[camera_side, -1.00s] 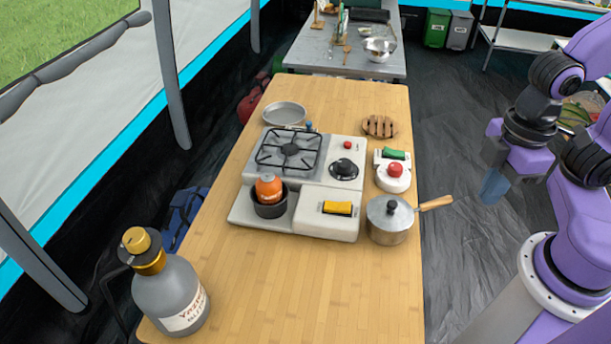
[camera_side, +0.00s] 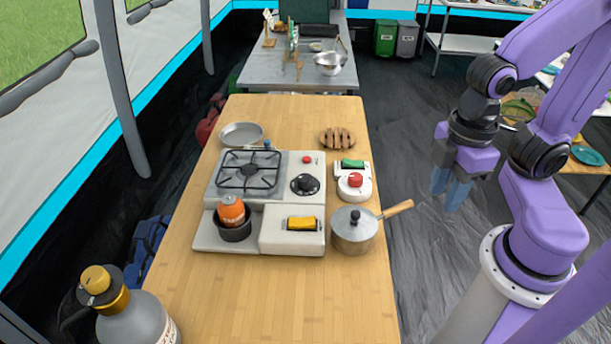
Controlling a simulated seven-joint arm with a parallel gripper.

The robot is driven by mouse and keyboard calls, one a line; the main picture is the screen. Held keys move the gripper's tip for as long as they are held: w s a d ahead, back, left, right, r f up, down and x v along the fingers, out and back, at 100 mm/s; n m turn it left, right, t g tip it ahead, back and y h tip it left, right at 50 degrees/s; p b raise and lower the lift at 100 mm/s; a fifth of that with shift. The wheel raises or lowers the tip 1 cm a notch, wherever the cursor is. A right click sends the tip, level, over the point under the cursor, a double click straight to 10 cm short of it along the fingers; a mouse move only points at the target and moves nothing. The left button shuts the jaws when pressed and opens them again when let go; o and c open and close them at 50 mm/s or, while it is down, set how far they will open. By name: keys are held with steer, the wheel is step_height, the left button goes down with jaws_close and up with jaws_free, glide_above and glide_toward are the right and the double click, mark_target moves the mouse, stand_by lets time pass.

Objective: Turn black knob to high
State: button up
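The black knob (camera_side: 305,184) is a round dial on the white stove unit, right of the burner grate (camera_side: 249,170) and below a small red button (camera_side: 307,160). Its pointer and any markings are too small to read. My gripper (camera_side: 450,190) hangs at the right, beyond the table's right edge, well apart from the knob. Its bluish fingers point down, look slightly apart, and hold nothing that I can see.
A lidded pot (camera_side: 353,236) with a wooden handle (camera_side: 396,209) stands between stove and gripper. A white unit with a red knob (camera_side: 355,180), a slatted trivet (camera_side: 337,139), an orange item (camera_side: 231,209) in a black pot and a grey jug (camera_side: 137,322) are nearby.

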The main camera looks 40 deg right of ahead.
steer(key=o, duration=0.5)
steer(key=shift+w+a+r+m, duration=0.1)
steer(key=shift+w+a+m, duration=0.2)
steer(key=shift+w, duration=0.2)
steer(key=m, duration=1.9)
glide_above(305, 177)
step_height(305, 177, down, 18)
steer(key=shift+d+r, duration=0.1)
steer(key=shift+r, duration=0.15)
steer(key=shift+n, duration=0.3)
steer(key=c, duration=1.1)
